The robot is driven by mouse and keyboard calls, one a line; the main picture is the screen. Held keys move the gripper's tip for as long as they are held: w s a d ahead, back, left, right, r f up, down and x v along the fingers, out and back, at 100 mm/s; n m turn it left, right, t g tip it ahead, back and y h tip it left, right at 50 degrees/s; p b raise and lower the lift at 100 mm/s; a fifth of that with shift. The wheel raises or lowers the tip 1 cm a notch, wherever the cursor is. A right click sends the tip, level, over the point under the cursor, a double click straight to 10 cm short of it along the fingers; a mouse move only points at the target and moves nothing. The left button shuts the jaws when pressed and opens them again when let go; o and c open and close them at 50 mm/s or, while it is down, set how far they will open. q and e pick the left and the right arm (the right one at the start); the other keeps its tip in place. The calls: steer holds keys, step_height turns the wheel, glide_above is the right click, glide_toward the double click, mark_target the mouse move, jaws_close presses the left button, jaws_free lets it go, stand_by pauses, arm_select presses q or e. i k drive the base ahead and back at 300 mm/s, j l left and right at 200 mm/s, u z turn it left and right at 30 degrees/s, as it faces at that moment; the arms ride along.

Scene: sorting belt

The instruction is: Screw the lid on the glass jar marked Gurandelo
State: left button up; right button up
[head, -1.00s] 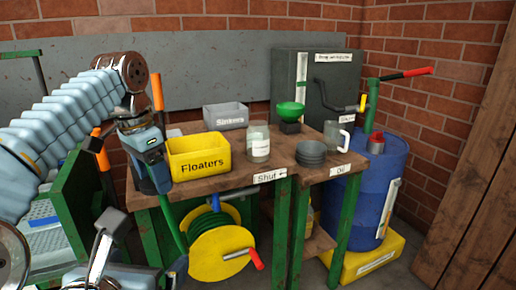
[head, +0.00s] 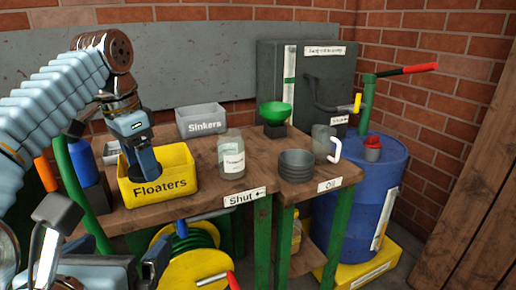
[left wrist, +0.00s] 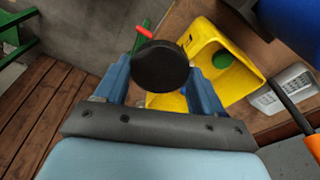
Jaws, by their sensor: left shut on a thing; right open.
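A glass jar (head: 231,160) with a white label stands upright on the wooden table, right of the yellow Floaters box; the label is too small to read, and no lid shows on it. My left gripper (head: 147,165) is in front of or over the Floaters box, left of the jar. In the left wrist view it is shut on a dark round disc (left wrist: 160,67) that looks like a lid; the disc is hard to make out in the head view. My right gripper (head: 100,252) is low at the left, open and empty, below the table top.
The yellow Floaters box (head: 178,188) and grey Sinkers box (head: 202,118) stand left of the jar. A blue drum (head: 350,215) is beyond the table.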

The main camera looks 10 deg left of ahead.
mark_target(230, 144)
steer(key=i+l, duration=0.2)
steer(key=i, duration=0.3)
steer(key=i+l, duration=0.15)
steer(key=i, duration=0.3)
